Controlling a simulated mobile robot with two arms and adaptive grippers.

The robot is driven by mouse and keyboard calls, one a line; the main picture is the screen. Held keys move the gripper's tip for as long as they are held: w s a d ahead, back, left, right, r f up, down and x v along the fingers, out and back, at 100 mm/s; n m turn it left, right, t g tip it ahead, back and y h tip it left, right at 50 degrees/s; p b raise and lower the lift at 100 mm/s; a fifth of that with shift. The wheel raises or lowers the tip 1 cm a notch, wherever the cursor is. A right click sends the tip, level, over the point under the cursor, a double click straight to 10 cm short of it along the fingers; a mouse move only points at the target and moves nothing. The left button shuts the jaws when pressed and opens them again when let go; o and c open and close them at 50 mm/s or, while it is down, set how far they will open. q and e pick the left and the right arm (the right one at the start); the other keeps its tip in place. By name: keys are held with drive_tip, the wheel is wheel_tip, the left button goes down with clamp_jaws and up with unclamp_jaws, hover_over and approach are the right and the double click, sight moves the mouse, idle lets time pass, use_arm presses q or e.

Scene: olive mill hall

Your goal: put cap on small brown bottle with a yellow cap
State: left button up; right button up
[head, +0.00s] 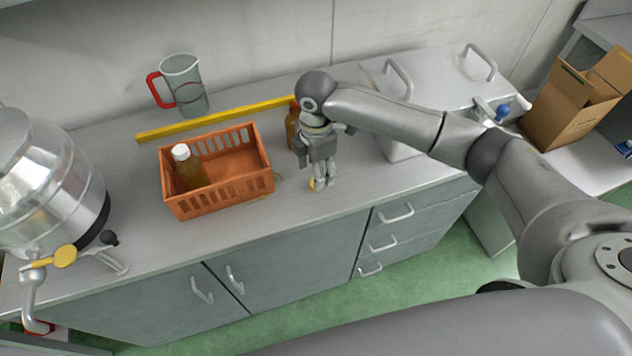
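A small brown bottle (291,126) stands on the counter behind my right gripper, which partly hides it; I cannot see its top clearly. A small yellow cap (311,184) shows at the left side of my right gripper's fingertips, low over the counter near its front edge. My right gripper (321,184) points down in front of the bottle, its fingers close together. I cannot tell whether they are shut on the cap or only beside it. My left gripper is not in view.
An orange crate (219,194) holding a white-capped bottle (188,166) stands left of my gripper. A steel tank (50,185) is at left, a cardboard box (570,105) at right.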

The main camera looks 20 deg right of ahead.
drive_tip(key=shift+f+p, duration=0.4)
drive_tip(key=shift+f, duration=0.05)
wheel_tip(320, 180, down, 4)
drive_tip(key=shift+w+f+p, duration=0.1)
drive_tip(key=shift+f+p, duration=0.05)
drive_tip(key=shift+p, duration=0.4)
drive_tip(key=c, duration=0.8)
